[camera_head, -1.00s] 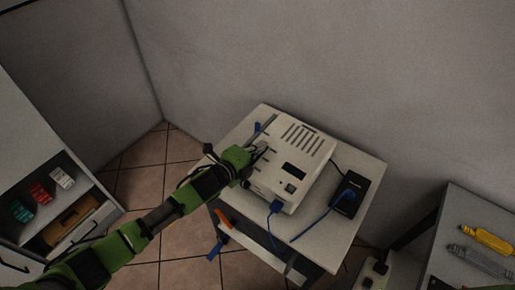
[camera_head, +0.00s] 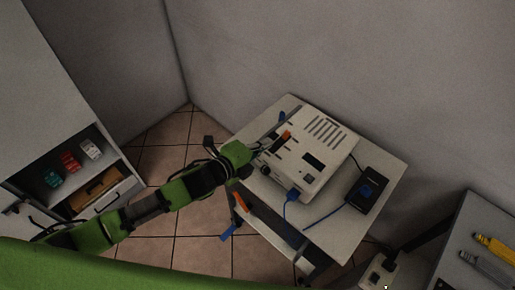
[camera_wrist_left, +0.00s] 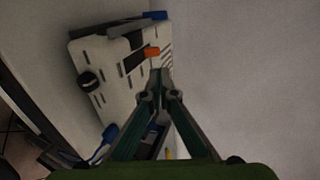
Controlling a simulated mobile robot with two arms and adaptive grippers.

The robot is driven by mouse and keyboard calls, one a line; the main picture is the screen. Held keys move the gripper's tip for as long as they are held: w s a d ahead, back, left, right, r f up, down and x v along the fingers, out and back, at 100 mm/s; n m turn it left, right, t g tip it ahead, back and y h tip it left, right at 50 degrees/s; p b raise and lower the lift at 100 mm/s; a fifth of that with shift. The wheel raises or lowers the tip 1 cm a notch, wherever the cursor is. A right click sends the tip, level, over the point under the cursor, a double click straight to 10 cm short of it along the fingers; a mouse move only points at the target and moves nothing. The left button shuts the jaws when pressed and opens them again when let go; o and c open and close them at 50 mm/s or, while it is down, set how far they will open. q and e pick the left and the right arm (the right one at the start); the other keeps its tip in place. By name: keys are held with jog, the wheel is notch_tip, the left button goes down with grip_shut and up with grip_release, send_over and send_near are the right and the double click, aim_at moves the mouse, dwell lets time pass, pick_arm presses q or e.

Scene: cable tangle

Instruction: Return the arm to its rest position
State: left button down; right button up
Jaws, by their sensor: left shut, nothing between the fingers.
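My left gripper (camera_head: 258,152) reaches in from the left and is shut, with nothing between its fingers. In the head view its tips are by the left side of a white box-shaped device (camera_head: 325,130) on a small table. In the left wrist view the two fingers (camera_wrist_left: 160,84) meet in front of the device (camera_wrist_left: 107,75); contact with it cannot be told. An orange piece (camera_head: 285,136) shows on the device, also in the wrist view (camera_wrist_left: 152,51). My right gripper is not in view.
The small white table (camera_head: 345,232) also holds a black box (camera_head: 373,190) with a blue cable (camera_head: 322,217). A blue plug (camera_head: 292,195) is at the device's front. An open shelf (camera_head: 128,187) stands left, a bench with yellow tool (camera_head: 493,247) right. Tiled floor (camera_head: 205,240) lies between.

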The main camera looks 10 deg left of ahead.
pick_arm(q)
jog(key=s+a+f+n+g+y, duration=0.2)
jog(key=s+a+n, duration=0.3)
jog(key=s+n, duration=0.4)
jog(key=s+a+f+n+g+y, duration=0.25)
jog(key=s+a+n, duration=0.4)
jog(key=s, duration=0.35)
jog(key=s+a+f+n+g+y, duration=0.25)
jog(key=s+a+n, duration=0.25)
jog(key=s+n, duration=0.4)
notch_tip(320, 180, down, 27)
jog(key=s+m+g+b, duration=0.1)
jog(key=s+g+b, duration=0.1)
jog(key=s+b, duration=0.15)
jog(key=s+a+f+g+b, duration=0.1)
jog(key=s+a+f+b, duration=0.2)
jog(key=s+f, duration=1.4)
notch_tip(320, 180, down, 4)
jog(key=shift+f+y, duration=0.1)
jog(key=shift+y, duration=0.2)
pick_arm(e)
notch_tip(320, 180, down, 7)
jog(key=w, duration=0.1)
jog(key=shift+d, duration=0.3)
